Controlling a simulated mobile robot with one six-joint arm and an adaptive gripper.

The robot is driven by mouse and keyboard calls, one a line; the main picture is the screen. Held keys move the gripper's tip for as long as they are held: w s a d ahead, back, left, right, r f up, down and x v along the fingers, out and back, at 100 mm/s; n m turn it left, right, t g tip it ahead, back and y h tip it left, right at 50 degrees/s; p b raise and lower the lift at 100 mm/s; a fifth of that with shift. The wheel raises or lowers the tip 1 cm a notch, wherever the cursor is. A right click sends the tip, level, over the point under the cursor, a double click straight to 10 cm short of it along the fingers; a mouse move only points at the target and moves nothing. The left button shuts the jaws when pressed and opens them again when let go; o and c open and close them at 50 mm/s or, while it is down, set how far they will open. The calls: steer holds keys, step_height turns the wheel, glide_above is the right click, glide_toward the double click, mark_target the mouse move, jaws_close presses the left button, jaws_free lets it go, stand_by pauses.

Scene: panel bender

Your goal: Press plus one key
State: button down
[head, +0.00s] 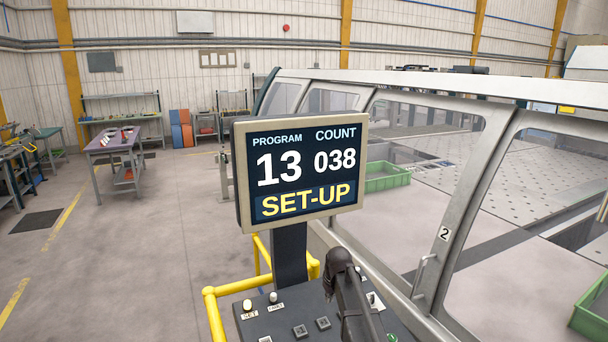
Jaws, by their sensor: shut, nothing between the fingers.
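The control desk (285,322) stands at the bottom centre of the head view, its lower part cut off by the frame edge. Two square grey keys, one on the left (300,331) and one on the right (323,323), sit on it; their markings are too small to read, so I cannot tell which key is plus one. My gripper (329,288) is shut and empty, above the right side of the desk. My dark arm hides part of the desk. The screen (301,173) reads PROGRAM 13, COUNT 038, SET-UP.
A white-topped switch marked SET (248,305) and another labelled switch (273,297) stand at the desk's left. A yellow rail (213,310) borders the desk. The machine's framed guard (455,200) rises on the right, with a green bin (387,177) behind it. Open floor lies left.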

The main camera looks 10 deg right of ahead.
mark_target(324, 322)
steer(key=shift+r, duration=0.1)
steer(key=shift+d+r+p, duration=0.15)
steer(key=shift+r+p, duration=0.4)
steer(key=shift+p, duration=0.15)
steer(key=shift+f, duration=0.2)
steer(key=b+x, duration=1.3)
steer(key=shift+f+b, duration=0.3)
steer(key=shift+b, duration=0.05)
stand_by(0.4)
